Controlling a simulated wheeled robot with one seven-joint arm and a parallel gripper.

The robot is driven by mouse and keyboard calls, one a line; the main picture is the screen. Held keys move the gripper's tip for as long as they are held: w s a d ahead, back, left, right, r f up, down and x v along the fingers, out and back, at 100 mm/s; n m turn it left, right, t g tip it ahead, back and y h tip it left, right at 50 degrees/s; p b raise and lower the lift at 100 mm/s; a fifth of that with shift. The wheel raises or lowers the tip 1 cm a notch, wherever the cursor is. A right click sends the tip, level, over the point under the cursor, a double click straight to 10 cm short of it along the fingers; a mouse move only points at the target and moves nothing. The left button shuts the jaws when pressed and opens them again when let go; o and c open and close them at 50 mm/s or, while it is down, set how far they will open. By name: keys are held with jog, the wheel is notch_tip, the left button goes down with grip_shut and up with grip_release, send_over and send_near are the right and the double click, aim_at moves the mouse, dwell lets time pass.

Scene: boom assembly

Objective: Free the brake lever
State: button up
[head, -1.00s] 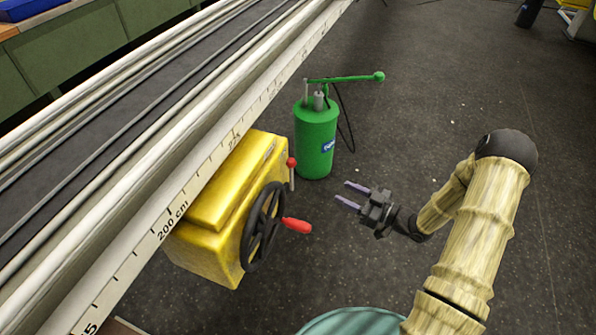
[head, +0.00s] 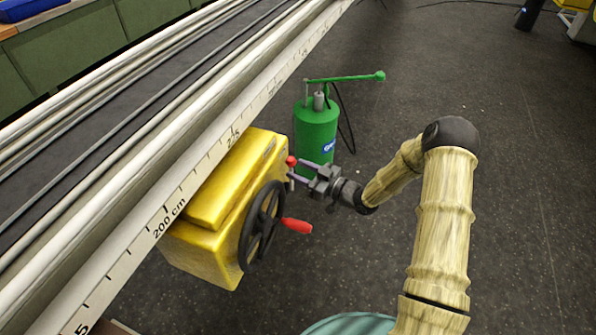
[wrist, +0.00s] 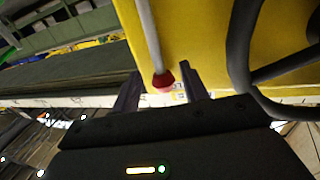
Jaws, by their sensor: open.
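The brake lever is a short grey rod with a red knob (head: 291,161) on the right end of the yellow gearbox (head: 235,185). In the wrist view the rod (wrist: 148,30) runs to the red knob (wrist: 163,82). My gripper (head: 299,170) is open at the lever, its fingers pointing left towards the gearbox. In the wrist view the knob appears between the two fingers (wrist: 160,88). I cannot tell whether either finger touches it.
A black handwheel (head: 261,226) with a red crank handle (head: 297,226) sits just in front of the lever. A green pump canister (head: 315,125) stands behind my gripper. The long white boom (head: 190,150) with a ruler scale runs above.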

jog(key=shift+w+a, duration=0.3)
jog(key=shift+a, duration=0.15)
jog(key=shift+c, duration=0.2)
grip_shut()
jog(key=shift+a, duration=0.15)
